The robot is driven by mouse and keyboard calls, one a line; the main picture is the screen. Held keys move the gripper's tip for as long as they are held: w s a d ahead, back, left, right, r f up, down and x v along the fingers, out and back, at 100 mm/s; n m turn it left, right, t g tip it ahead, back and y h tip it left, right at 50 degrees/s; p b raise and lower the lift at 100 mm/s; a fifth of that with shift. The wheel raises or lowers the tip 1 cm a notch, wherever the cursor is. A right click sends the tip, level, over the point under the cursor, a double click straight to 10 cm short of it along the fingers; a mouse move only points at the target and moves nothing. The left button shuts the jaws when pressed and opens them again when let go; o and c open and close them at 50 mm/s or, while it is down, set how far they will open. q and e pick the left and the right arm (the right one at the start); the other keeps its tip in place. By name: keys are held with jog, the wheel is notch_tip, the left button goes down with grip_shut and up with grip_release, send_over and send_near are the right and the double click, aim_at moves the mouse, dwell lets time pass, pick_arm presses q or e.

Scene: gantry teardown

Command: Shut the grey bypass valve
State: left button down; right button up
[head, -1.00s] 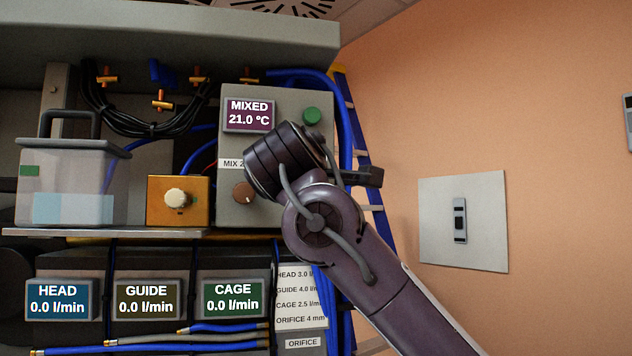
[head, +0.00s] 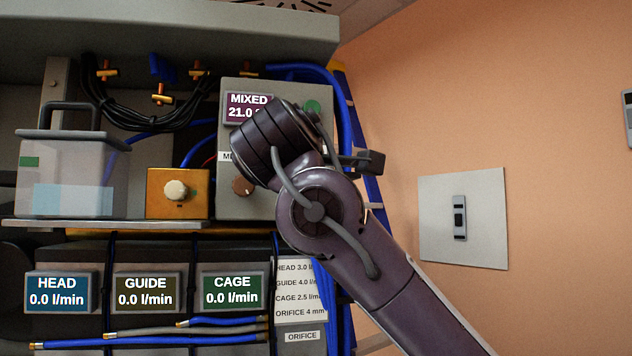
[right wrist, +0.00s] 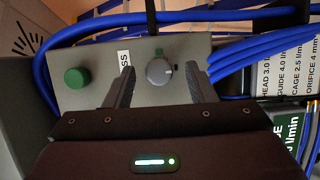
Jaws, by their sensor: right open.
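The grey bypass valve is a round grey knob (right wrist: 159,72) on a grey panel face in the right wrist view. A white label (right wrist: 124,59), partly hidden and showing only "SS", is beside it. My right gripper (right wrist: 158,84) is open, with one finger on each side of the knob in the picture. I see gaps on both sides and cannot tell how deep the fingers reach. In the head view my right arm hides the knob. My left gripper is not in view.
A green button (right wrist: 76,79) sits on the same panel. Blue hoses (right wrist: 250,52) run close to the right finger. In the head view the grey control box (head: 228,205) carries a MIXED display and a brown knob (head: 243,187). A blue ladder (head: 374,187) stands behind my arm.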

jog(key=s, duration=0.2)
jog(key=s+a+b, duration=0.1)
jog(key=s, duration=0.1)
jog(key=shift+s, duration=0.35)
